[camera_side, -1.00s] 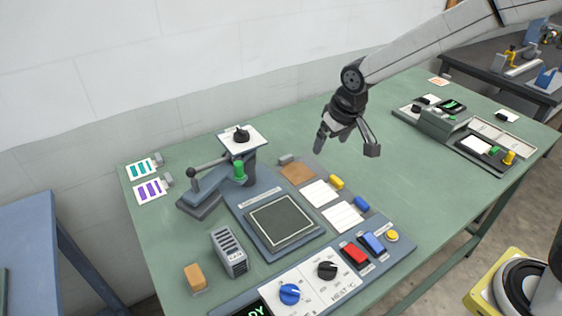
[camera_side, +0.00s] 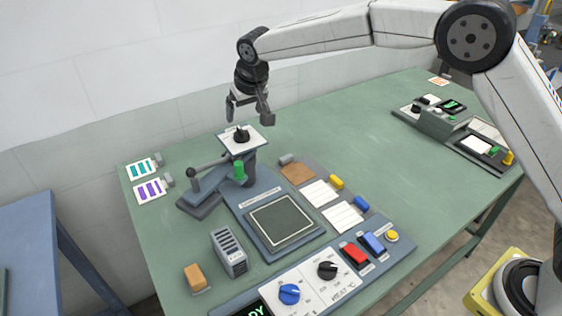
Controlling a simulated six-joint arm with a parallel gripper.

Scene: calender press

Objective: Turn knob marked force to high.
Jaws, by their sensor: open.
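My gripper (camera_side: 248,116) is open and empty, fingers pointing down. In the picture it hangs just above a black knob (camera_side: 241,136) on a white square plate (camera_side: 256,142), which tops the grey post of the press. It appears apart from the knob, though the exact gap is hard to judge. The marking on this plate is too small to read. The front panel carries a blue knob (camera_side: 289,294) and a black knob marked HEAT °C (camera_side: 327,270). I cannot read the word force on any knob.
A lever arm (camera_side: 205,166) and a green handle (camera_side: 239,171) sit beside the post. The dark press plate (camera_side: 281,221) lies in front. A grey slotted block (camera_side: 229,252) and red (camera_side: 354,254) and blue (camera_side: 373,243) switches are nearer.

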